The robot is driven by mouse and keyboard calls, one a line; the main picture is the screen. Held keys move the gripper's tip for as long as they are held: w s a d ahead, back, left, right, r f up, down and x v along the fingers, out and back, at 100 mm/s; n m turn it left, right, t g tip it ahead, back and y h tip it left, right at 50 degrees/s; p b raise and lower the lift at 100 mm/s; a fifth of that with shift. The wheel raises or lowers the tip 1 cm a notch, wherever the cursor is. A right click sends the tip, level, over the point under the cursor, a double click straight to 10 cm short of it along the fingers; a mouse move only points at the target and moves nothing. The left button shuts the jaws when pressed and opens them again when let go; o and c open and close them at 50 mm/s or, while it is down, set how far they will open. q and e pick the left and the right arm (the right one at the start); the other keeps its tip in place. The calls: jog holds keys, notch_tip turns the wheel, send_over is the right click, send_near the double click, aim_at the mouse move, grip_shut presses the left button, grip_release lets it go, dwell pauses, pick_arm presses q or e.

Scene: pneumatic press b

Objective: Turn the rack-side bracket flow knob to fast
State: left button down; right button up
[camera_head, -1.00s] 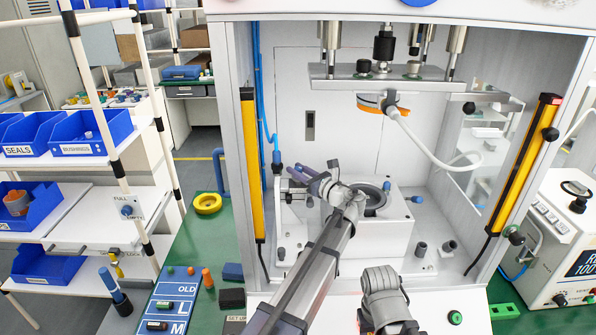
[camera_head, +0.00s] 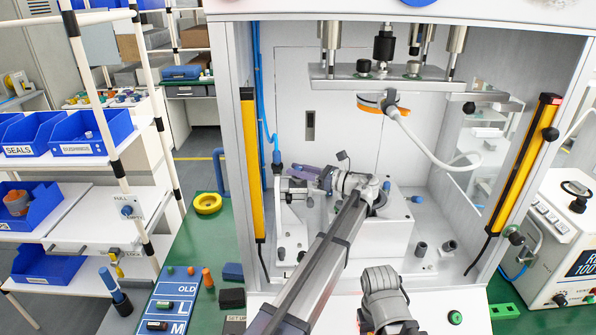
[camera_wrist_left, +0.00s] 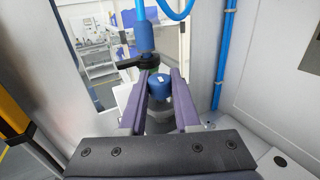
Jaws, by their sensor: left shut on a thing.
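The blue flow knob (camera_wrist_left: 158,86) with a small white mark on top sits between the two purple fingers of my left gripper (camera_wrist_left: 161,78) in the left wrist view. The gripper is shut on it. Just behind the knob are a dark clamp-like part and a blue fitting (camera_wrist_left: 145,38) with a blue tube. In the head view, my left gripper (camera_head: 292,171) reaches into the press's left side, by the white bracket (camera_head: 288,215). The knob itself cannot be made out there.
A yellow light-curtain post (camera_head: 249,165) stands just left of the bracket.

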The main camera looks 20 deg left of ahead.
dwell(0.3)
pick_arm(q)
jog(key=c, duration=0.6)
grip_release()
jog(key=shift+s+d, duration=0.2)
jog(key=shift+d, duration=1.1)
jog(key=shift+s+d, duration=0.2)
jog(key=shift+d, duration=1.05)
jog(key=shift+s+d, duration=0.2)
jog(key=shift+d, duration=1.1)
jog(key=shift+s+f, duration=0.1)
